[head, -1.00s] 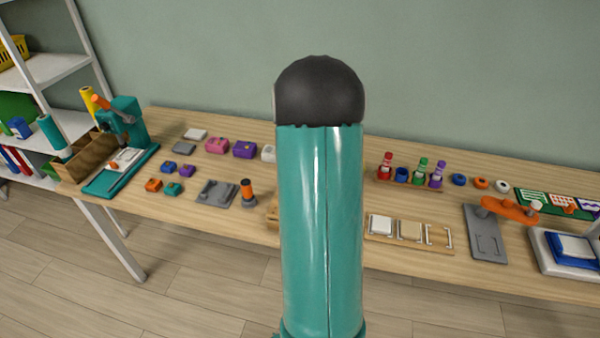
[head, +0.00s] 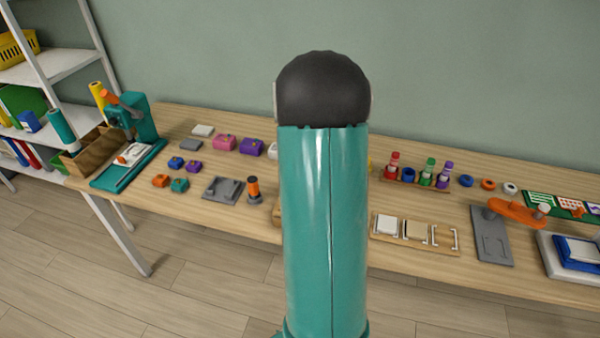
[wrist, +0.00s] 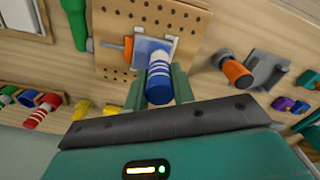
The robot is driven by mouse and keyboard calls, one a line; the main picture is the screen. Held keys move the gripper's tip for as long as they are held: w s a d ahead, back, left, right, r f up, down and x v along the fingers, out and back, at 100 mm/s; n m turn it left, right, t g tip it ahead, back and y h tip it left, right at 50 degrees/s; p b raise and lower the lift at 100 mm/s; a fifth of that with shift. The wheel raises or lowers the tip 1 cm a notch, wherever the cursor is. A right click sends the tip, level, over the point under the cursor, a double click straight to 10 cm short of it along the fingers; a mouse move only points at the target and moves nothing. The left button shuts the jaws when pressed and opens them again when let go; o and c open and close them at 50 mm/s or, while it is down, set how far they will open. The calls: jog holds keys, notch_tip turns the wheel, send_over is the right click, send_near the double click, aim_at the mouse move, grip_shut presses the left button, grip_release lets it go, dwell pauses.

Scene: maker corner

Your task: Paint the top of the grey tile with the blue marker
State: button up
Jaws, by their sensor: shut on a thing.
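In the wrist view my gripper (wrist: 160,88) is shut on the blue marker (wrist: 158,72), a blue cylinder with white bands. An orange clamp part (wrist: 110,46) is at the block's left. In the head view my arm hides the gripper, the marker and most of the pegboard. A flat grey piece (head: 190,145) lies at the table's back left.
A marker rack (head: 413,183) holds red, green and purple markers, with a blue cup (head: 408,174) between. A wooden tray (head: 447,251) of tiles and a grey stand (head: 493,248) are at right.

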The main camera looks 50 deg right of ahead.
jog(key=shift+s+a, duration=0.1)
jog(key=shift+a, duration=0.1)
jog(key=shift+s+d, duration=0.3)
jog(key=shift+s, duration=0.35)
jog(key=shift+s+d, duration=0.25)
jog(key=shift+s, duration=0.35)
jog(key=shift+w+d, duration=0.3)
jog(key=shift+d, duration=0.35)
jog(key=shift+d, duration=0.1)
jog(key=shift+w+d, duration=0.3)
jog(key=shift+d, duration=0.2)
jog(key=shift+r, duration=0.1)
jog(key=shift+r, duration=2.95)
